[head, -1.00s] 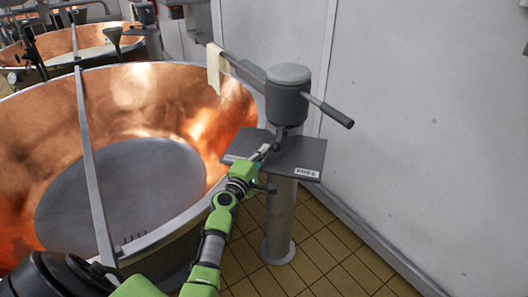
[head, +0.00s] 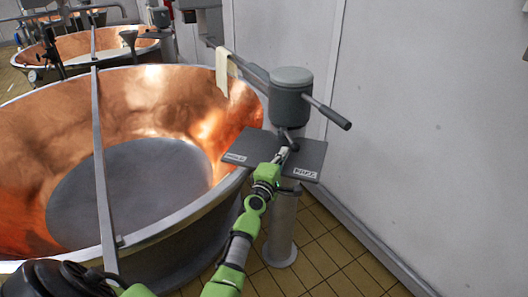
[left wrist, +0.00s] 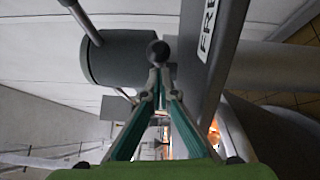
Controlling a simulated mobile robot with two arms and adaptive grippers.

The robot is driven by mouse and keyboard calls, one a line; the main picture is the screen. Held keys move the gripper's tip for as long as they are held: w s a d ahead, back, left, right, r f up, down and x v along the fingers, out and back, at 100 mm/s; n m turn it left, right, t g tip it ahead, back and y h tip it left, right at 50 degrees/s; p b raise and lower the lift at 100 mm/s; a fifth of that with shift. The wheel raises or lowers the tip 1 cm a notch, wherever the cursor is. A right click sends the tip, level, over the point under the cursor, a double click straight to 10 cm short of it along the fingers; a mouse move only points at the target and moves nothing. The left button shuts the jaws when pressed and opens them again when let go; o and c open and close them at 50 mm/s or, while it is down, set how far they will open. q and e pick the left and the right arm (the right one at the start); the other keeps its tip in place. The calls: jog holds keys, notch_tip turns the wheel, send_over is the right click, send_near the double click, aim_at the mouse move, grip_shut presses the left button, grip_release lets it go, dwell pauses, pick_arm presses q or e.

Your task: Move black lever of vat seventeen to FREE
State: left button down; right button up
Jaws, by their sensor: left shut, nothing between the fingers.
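The black lever (head: 289,137) sticks out from under the grey cylindrical head (head: 291,92) of the post beside the near copper vat. It lies over a dark plate (head: 252,146), pointing between the plate's two labels and toward the FREE label (head: 305,174) on the right. The left label (head: 235,157) is too small to read. My left gripper (head: 283,154) is shut and empty, with its fingertips at the lever's end. In the left wrist view, the lever's round knob (left wrist: 158,51) is just beyond the fingertips (left wrist: 157,78); contact is unclear. My right gripper is not in view.
The near copper vat (head: 150,100) stands left of the post, with a bar across it. A longer handle (head: 328,112) juts right from the post head. A cloth (head: 221,72) hangs on the arm behind. A white wall (head: 430,130) closes off the right.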

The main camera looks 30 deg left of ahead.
pick_arm(q)
jog(key=shift+w+d+r, duration=0.1)
jog(key=shift+w+d, duration=0.2)
jog(key=shift+d, duration=0.35)
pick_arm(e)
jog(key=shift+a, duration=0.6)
